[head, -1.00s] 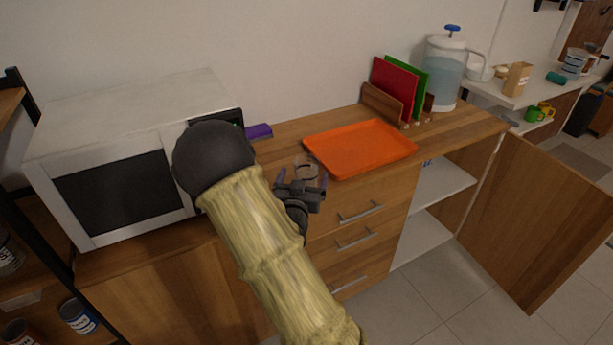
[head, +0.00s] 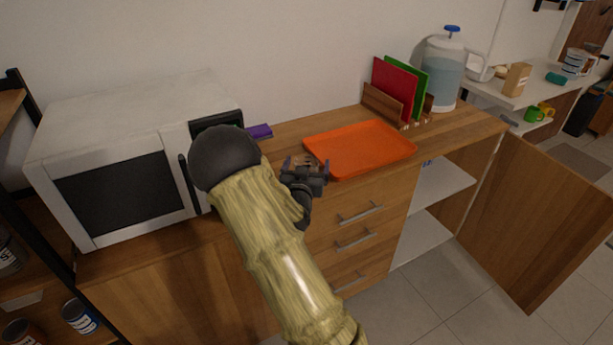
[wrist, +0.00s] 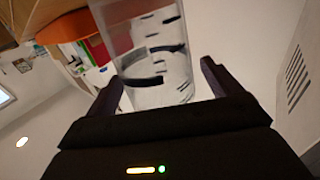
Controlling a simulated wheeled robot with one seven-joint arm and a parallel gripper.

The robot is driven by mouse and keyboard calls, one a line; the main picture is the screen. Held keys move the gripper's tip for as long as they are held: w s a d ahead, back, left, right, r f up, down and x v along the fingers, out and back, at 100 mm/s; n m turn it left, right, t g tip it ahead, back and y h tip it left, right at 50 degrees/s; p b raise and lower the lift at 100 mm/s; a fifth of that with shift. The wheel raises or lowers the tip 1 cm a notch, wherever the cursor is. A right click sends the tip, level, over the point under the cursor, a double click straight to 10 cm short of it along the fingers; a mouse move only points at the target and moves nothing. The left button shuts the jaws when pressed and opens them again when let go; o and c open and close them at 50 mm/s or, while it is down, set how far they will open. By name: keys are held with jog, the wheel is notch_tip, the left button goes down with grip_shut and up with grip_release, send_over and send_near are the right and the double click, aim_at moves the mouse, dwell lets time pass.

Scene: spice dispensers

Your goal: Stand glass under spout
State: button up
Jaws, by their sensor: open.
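A clear glass (head: 301,160) stands on the wooden counter, left of the orange tray; my gripper partly hides it in the head view. In the wrist view the glass (wrist: 145,50) is between the two dark fingers of my gripper (wrist: 162,72). The fingers are apart, one on each side of it, and I cannot tell whether either touches. My gripper (head: 308,164) is low over the counter in the head view. A clear dispenser (head: 443,72) with a blue knob stands at the counter's back right; I cannot make out its spout.
The orange tray (head: 358,149) lies between the glass and a rack with red (head: 393,85) and green (head: 419,85) boards. A white microwave (head: 110,165) stands at left, a purple item (head: 260,131) beside it. A cabinet door (head: 540,220) hangs open at right.

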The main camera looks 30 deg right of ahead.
dwell(0.4)
jog(key=c, duration=1.3)
notch_tip(320, 180, up, 10)
jog(key=shift+p, duration=0.45)
